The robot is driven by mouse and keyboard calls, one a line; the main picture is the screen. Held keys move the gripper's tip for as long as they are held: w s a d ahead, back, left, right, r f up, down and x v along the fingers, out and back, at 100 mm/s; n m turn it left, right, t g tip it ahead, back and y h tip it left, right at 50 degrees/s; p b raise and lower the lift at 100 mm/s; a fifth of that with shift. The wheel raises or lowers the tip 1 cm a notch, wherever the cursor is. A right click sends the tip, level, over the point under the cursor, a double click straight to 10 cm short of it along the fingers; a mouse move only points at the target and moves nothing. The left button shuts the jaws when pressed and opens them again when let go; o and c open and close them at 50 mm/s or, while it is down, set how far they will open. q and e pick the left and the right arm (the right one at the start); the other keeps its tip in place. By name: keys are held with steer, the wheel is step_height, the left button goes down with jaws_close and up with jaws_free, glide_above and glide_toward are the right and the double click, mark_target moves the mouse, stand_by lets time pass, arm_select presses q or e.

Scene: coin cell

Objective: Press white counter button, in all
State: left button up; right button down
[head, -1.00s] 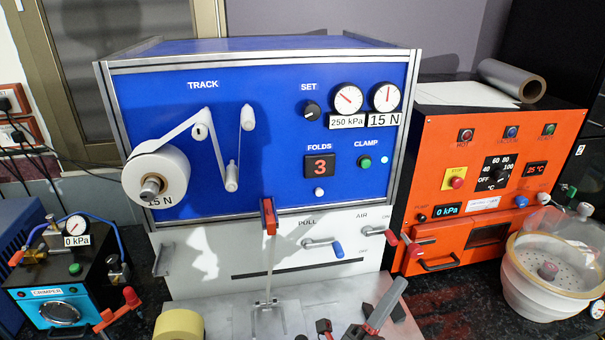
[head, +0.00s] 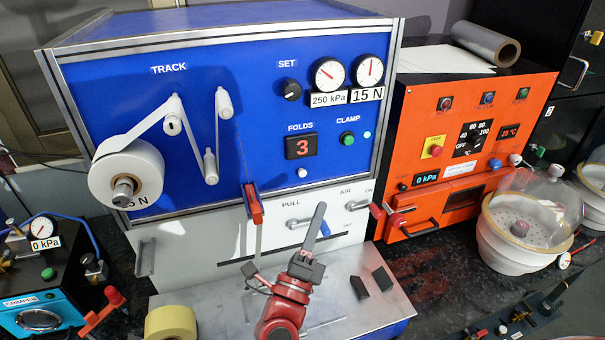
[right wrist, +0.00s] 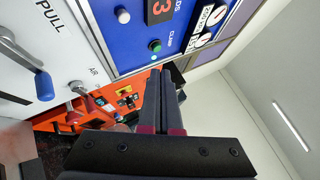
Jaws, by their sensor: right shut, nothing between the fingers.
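The white counter button (head: 302,172) is a small round knob on the blue panel, below the red FOLDS display (head: 300,146), which reads 3. The button also shows at the top of the right wrist view (right wrist: 123,15). My right gripper (head: 320,207) is shut and empty, its dark fingers pointing up in front of the white lower panel. In the head view its tips appear below the button, apart from it. The closed fingers also show in the right wrist view (right wrist: 166,72), below and right of the button. My left gripper is not in view.
The green CLAMP button (head: 347,138) sits right of the display. A red-handled lever (head: 253,205), the blue PULL handle (head: 324,229) and the red AIR lever (head: 376,210) stick out nearby. An orange oven (head: 450,120) stands right, a yellow roll (head: 171,323) front left.

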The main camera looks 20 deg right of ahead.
mark_target(302, 173)
steer(key=shift+w+a+b, duration=0.1)
steer(key=shift+w+b, duration=0.7)
steer(key=shift+w, duration=3.45)
steer(key=shift+w, duration=0.1)
steer(key=shift+w, duration=0.3)
steer(key=shift+w+b, duration=0.45)
steer(key=shift+b, duration=0.05)
steer(key=shift+s, duration=0.9)
